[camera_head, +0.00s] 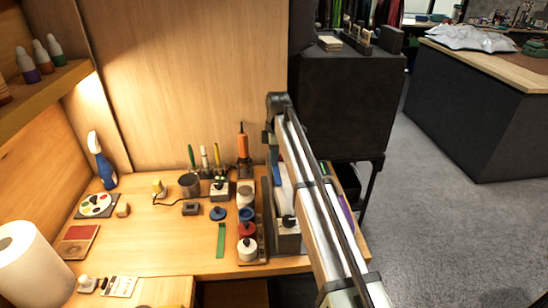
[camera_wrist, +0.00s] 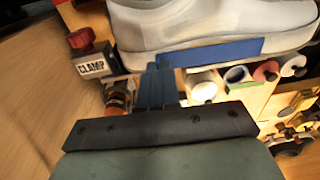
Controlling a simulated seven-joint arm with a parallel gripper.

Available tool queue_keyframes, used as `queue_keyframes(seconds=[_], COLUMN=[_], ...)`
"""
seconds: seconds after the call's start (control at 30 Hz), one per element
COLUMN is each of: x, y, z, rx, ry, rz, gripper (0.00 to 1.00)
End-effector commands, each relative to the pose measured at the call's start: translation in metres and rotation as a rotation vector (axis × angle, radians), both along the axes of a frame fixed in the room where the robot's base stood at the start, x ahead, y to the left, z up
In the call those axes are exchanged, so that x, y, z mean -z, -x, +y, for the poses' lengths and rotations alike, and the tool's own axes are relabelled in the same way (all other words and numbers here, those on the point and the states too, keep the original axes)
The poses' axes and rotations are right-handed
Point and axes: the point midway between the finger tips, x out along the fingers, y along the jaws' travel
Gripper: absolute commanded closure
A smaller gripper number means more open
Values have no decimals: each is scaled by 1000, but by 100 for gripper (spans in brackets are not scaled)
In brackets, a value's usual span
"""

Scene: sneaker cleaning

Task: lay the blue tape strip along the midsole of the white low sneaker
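The white low sneaker (camera_wrist: 215,22) fills the top of the wrist view, its sole facing my gripper. The blue tape strip (camera_wrist: 215,52) lies lengthwise along the sneaker's midsole; whether it is stuck down cannot be told. My gripper (camera_wrist: 157,68) has its two dark blue fingers close together, with the tips at the strip's left end. They appear shut on that end.
A block labelled CLAMP (camera_wrist: 92,67) with a red knob stands left of the sneaker. Several jars (camera_wrist: 201,86) sit close below the strip. In the head view a green strip (camera_head: 221,240) lies on the wooden bench, and a paper roll (camera_head: 32,265) stands front left.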

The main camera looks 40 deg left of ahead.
Motion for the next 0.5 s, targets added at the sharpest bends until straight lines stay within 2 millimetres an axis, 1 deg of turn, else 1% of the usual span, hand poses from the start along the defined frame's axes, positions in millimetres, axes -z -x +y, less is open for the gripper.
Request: queue_keyframes(seconds=[0.5], x=[5], y=[0], z=[0], rx=[0], ry=[0], rz=[0], gripper=[100])
